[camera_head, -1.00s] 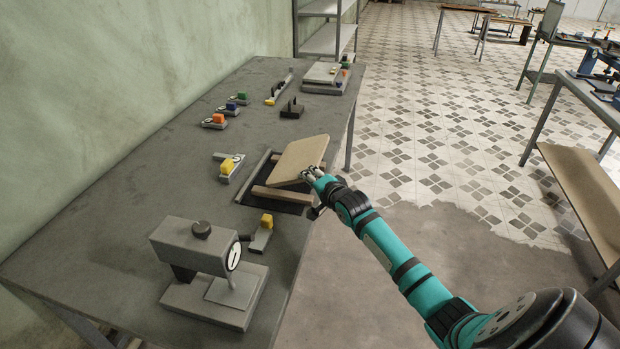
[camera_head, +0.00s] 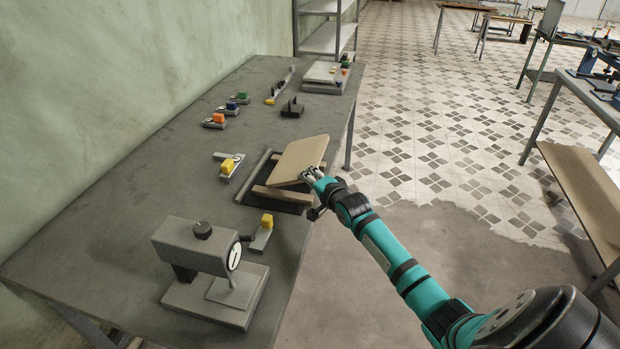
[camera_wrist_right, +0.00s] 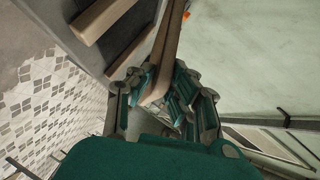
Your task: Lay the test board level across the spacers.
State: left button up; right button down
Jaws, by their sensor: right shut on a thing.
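The test board (camera_head: 299,157) is a tan, slightly curved board at the right edge of the grey bench. It is tilted, not level, above the dark mat (camera_head: 285,207). One wooden spacer (camera_head: 275,194) shows in front of the board. My right gripper (camera_head: 311,174) is shut on the board's near right edge. In the right wrist view, the board (camera_wrist_right: 166,52) runs up from between the fingers (camera_wrist_right: 160,98), and a spacer (camera_wrist_right: 101,17) lies to the left. Whether the board touches a spacer is unclear. My left gripper is not in view.
A grey gauge stand (camera_head: 205,260) is at the near end of the bench. A yellow-topped clamp (camera_head: 228,166) lies left of the mat, another yellow-topped piece (camera_head: 264,229) in front. Small coloured pieces and a stack of plates (camera_head: 322,78) stand farther back.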

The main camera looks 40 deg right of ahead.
jog(key=shift+f+b, duration=0.9)
jog(key=shift+f, duration=0.45)
jog(key=shift+w+d+r+p, duration=0.1)
jog(key=shift+d+r+p, duration=0.05)
jog(key=shift+r+p, duration=0.85)
jog(key=p, duration=0.2)
jog(key=r+g+p, duration=0.1)
jog(key=shift+w+d+r+m+y+p, duration=0.2)
jog(key=shift+r+m+y+p, duration=0.1)
jog(key=shift+m+p, duration=0.1)
jog(key=shift+w+a, duration=0.2)
jog(key=shift+w, duration=0.1)
